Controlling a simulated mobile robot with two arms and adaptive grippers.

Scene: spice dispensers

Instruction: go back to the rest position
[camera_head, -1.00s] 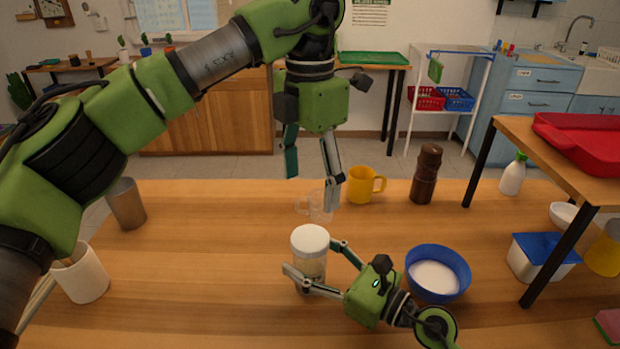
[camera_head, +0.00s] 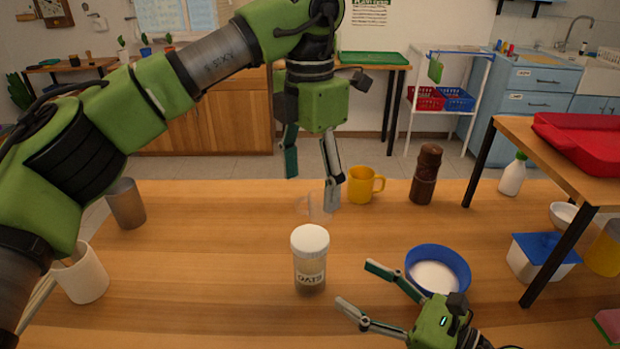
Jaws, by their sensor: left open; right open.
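My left gripper (camera_head: 312,168) hangs fingers down above the far part of the table, open and empty. A clear glass cup (camera_head: 312,208) stands below its fingertips, partly hidden by one finger. My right gripper (camera_head: 358,285) is low at the front of the table, open and empty, its fingers pointing left. A jar with a white lid and an oats label (camera_head: 310,262) stands upright to the left of the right gripper, apart from its fingers. A blue bowl with white contents (camera_head: 437,271) stands just behind the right gripper.
A yellow mug (camera_head: 361,186) and a brown pepper mill (camera_head: 425,175) stand at the back. A metal cup (camera_head: 126,204) and a white holder (camera_head: 82,277) are at the left. A raised shelf with a red tray (camera_head: 580,140) is at the right. The middle left of the table is clear.

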